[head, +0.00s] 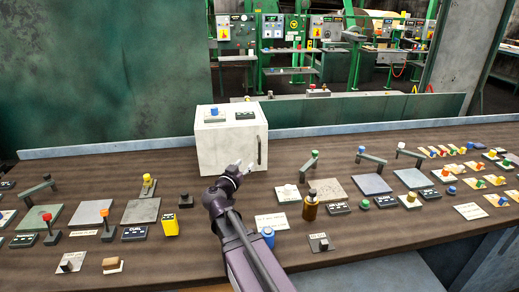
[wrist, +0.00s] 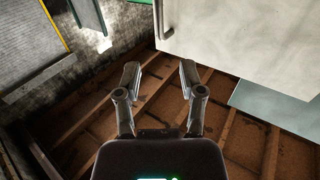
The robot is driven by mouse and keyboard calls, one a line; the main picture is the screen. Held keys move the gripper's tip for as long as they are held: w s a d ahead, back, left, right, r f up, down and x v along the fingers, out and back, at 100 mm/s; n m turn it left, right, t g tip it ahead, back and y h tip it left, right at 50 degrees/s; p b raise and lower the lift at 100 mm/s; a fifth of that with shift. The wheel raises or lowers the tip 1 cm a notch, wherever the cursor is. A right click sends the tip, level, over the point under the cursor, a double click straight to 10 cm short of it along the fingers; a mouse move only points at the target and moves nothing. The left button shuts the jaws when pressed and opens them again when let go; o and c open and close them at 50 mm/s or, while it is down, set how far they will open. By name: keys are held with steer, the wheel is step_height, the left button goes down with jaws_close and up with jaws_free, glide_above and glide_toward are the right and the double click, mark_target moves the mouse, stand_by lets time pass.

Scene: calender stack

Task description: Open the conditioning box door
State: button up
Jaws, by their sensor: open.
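The conditioning box is a white box (head: 222,150) standing at the back middle of the brown console in the head view. Its front door looks closed, with a dark upright handle (head: 259,151) near the right edge. My gripper (head: 245,168) is in front of the lower part of the door, left of the handle in that picture. In the wrist view the pale door (wrist: 240,35) fills the upper right, with a thin handle (wrist: 162,20) at its left edge. My gripper (wrist: 159,73) is open and empty there, its fingertips below the handle in the picture and apart from it.
A blue knob and a dark label plate sit on the box top. Levers, plates and buttons crowd the console (head: 330,250) on both sides, with a yellow block (head: 170,223) and a brown bottle (head: 310,208) near my arm. A low green ledge (head: 350,112) runs behind.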

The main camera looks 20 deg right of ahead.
mark_target(259, 149)
steer(key=x, duration=1.3)
jaws_close()
